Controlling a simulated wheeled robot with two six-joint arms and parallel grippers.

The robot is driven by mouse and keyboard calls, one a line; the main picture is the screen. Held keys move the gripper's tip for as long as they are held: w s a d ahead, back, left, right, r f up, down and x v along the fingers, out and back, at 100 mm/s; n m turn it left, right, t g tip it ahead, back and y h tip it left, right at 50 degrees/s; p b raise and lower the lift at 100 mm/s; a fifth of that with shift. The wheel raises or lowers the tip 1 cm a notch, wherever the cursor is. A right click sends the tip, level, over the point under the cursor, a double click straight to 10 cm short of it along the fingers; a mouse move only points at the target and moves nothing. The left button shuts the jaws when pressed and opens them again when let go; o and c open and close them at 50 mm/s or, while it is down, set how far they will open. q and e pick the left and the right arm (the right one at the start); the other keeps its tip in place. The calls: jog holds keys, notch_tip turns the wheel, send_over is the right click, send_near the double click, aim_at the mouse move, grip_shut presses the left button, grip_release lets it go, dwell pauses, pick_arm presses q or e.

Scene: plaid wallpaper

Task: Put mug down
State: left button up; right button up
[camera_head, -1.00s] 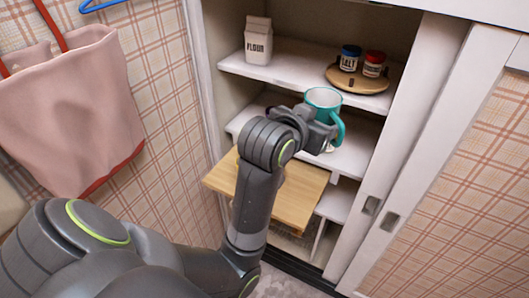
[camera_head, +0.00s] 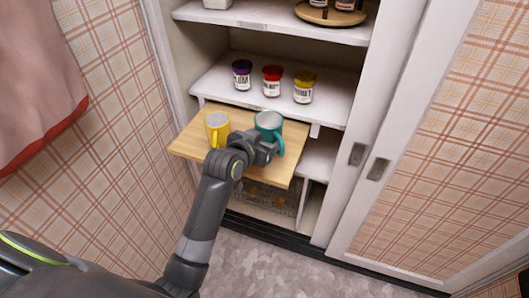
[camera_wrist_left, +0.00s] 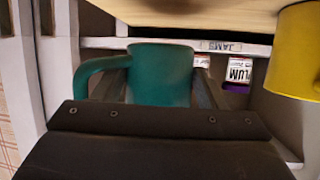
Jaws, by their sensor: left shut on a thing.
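The teal mug (camera_head: 270,122) is upright at the right part of the pull-out wooden board (camera_head: 185,148), with its handle to the right. In the left wrist view the mug (camera_wrist_left: 160,75) hangs into the upper middle, close to the board (camera_wrist_left: 200,14); I cannot tell whether its base touches. My left gripper (camera_head: 264,143) is shut on the mug from the near side; its fingertips are mostly hidden. A yellow mug (camera_head: 217,128) stands on the board to the left, apart from the teal one. My right gripper is not in view.
Purple (camera_head: 242,73), red (camera_head: 271,80) and yellow-lidded (camera_head: 304,86) jars stand on the shelf above and behind the board. A round wooden tray (camera_head: 330,15) is on the higher shelf. A wire basket (camera_head: 262,196) is below. The cabinet's sliding door (camera_head: 375,170) stands at right.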

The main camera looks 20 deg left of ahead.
pick_arm(q)
notch_tip(320, 180, down, 4)
jog(key=shift+f, duration=0.25)
jog(key=shift+f, duration=0.15)
jog(key=o, duration=1.2)
